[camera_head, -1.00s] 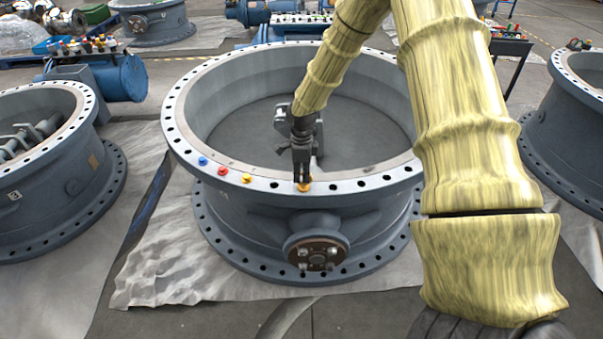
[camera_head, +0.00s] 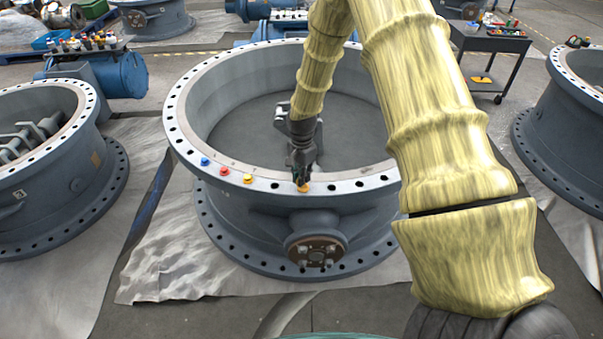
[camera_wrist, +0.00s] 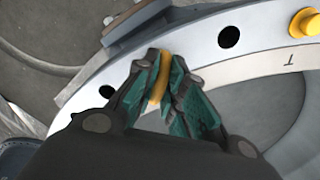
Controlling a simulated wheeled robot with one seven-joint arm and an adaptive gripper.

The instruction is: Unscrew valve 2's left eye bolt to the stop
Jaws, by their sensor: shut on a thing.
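The middle valve (camera_head: 172,120) is a large grey ring body with a pale bolt-holed top flange. An orange-yellow eye bolt (camera_head: 303,188) stands on the near part of that flange. My gripper (camera_head: 301,178) comes down on it from above. In the wrist view my gripper (camera_wrist: 160,85) has its green-padded fingers closed around the eye bolt (camera_wrist: 160,76), which shows as an upright yellow strip between them. The fingers hide most of the bolt and its thread, so I cannot tell how far out it stands.
Blue (camera_head: 205,161), red (camera_head: 224,171) and yellow (camera_head: 247,179) knobs sit left along the same flange. Other valves stand at left (camera_head: 60,190) and right (camera_head: 565,130). A tool cart (camera_head: 490,45) is behind on the right. Grey sheets cover the floor.

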